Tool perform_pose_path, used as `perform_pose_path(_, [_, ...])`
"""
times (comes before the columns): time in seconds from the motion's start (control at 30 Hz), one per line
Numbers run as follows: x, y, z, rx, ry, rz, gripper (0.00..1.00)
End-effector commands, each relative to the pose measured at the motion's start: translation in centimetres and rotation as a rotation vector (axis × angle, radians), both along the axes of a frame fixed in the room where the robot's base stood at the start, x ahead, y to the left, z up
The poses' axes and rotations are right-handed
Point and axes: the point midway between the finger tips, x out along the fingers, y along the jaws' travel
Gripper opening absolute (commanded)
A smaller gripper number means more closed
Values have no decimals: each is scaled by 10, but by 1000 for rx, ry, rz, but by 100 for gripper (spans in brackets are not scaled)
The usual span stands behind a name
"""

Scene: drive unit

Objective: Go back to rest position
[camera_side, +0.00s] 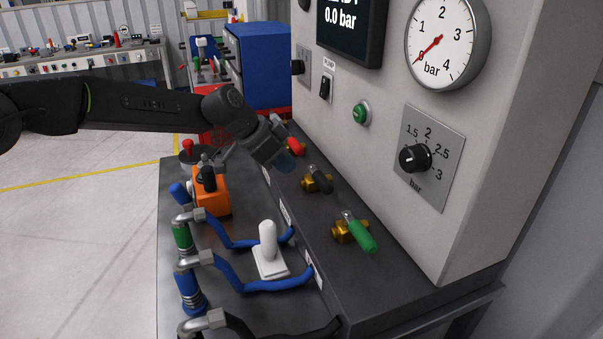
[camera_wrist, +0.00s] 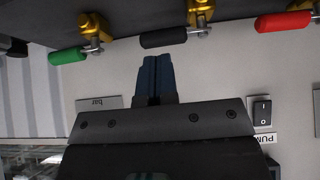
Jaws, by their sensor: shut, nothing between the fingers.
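My gripper (camera_side: 287,161) is in the middle of the side view, above the bench, close to the valve row and the upright panel. In the wrist view its blue fingers (camera_wrist: 156,72) are together, with nothing between them. The black valve handle (camera_wrist: 163,38) lies just beyond the fingertips there; I cannot tell whether they touch. It also shows in the side view (camera_side: 320,179), below and right of my gripper. The green valve handle (camera_side: 358,236) is nearer the camera. The red valve handle (camera_side: 296,147) is partly hidden behind my gripper.
The panel carries a gauge (camera_side: 447,42) near zero, a regulator knob (camera_side: 415,158), a green button (camera_side: 362,113) and a pump switch (camera_side: 325,88). An orange block (camera_side: 211,196), blue hoses (camera_side: 262,286) and a white upright piece (camera_side: 268,243) stand on the bench. The floor at left is clear.

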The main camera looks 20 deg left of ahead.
Motion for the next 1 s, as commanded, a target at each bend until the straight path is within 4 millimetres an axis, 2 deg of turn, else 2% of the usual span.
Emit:
perform_pose_path(0.33, [-1,0,1,0,0,2,0])
perform_pose_path(0.47, [-15,10,18,0,7,31,0])
perform_pose_path(0.57, [-42,25,40,6,25,81,0])
perform_pose_path(0.73, [-109,58,75,17,69,206,0])
perform_pose_path(0.9, [-182,90,91,31,104,346,0])
perform_pose_path(1.0, [-226,107,91,39,121,433,0])
